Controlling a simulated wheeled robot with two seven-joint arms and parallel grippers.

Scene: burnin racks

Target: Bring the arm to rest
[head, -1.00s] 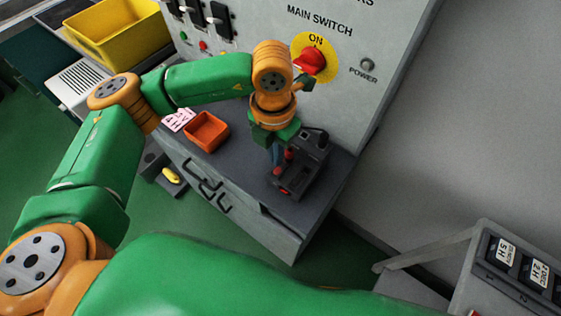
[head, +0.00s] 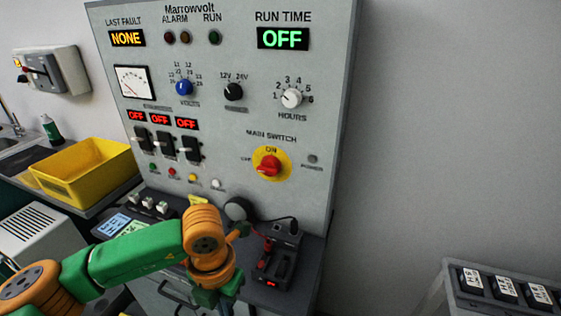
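My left arm (head: 140,250) comes in from the lower left, green with orange joints. Its wrist (head: 206,245) hangs in front of the panel's lower shelf. My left gripper (head: 213,299) points down at the bottom edge; its fingertips are cut off, so I cannot see whether it is open or holds anything. It is left of a dark device (head: 279,252) with a red lit display on the shelf. My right arm and gripper are not in view.
A grey control panel (head: 225,115) stands behind, with its red main switch (head: 268,164) on a yellow disc. A yellow bin (head: 85,172) is at left. A rack of labelled black modules (head: 505,288) is at lower right. The wall at right is bare.

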